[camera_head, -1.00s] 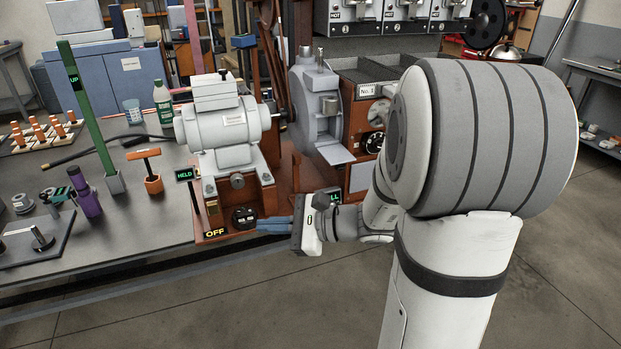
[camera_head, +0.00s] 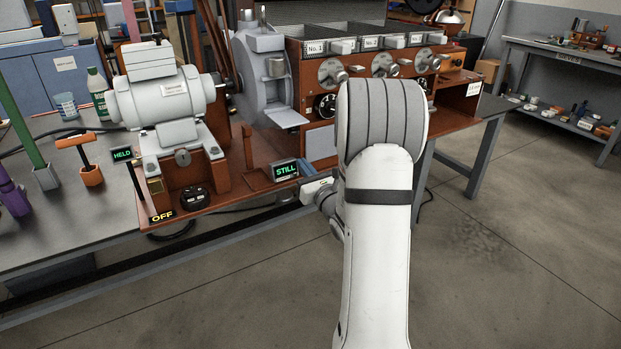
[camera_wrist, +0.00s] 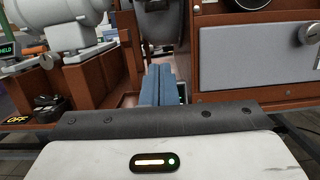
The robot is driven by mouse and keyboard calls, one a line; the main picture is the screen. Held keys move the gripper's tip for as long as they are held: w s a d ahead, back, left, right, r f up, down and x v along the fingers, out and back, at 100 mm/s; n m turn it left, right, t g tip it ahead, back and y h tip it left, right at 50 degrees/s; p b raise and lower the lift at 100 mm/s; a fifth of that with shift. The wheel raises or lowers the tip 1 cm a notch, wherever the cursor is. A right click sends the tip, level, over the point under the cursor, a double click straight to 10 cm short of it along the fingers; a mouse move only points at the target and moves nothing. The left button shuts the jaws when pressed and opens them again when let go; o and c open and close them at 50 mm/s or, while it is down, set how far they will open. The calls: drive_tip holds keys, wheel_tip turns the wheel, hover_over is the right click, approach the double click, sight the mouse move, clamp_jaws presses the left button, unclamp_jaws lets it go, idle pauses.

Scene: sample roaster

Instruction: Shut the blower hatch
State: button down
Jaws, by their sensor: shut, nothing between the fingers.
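The rounded grey blower housing (camera_head: 252,75) stands between the motor and the brown roaster cabinet. A pale flat flap (camera_head: 287,118), which looks like the hatch, juts out nearly level from its lower front. The housing's lower part (camera_wrist: 158,22) shows at the top centre of the wrist view. My gripper (camera_wrist: 160,72) is shut and empty, its blue fingers together and pointing toward the space below the housing. Contact with the housing cannot be told.
The motor (camera_head: 165,95) stands left of the housing, with a dark knob (camera_head: 195,197) and an OFF sign (camera_head: 163,216) below. The STILL sign (camera_head: 285,170) is close to my gripper. The roaster cabinet (camera_head: 305,80) stands to the right. Open floor lies in front.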

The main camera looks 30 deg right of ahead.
sight(288, 124)
drive_tip(key=w+r, duration=0.3)
drive_tip(key=r, duration=0.1)
drive_tip(key=shift+w+r+b, duration=0.35)
drive_tip(key=shift+r, duration=0.05)
drive_tip(key=shift+s+d+r+g+p, duration=0.15)
drive_tip(key=shift+r+g+p, duration=0.35)
drive_tip(key=shift+p, duration=0.65)
drive_tip(key=shift+g+p, duration=0.4)
drive_tip(key=shift+p, duration=0.15)
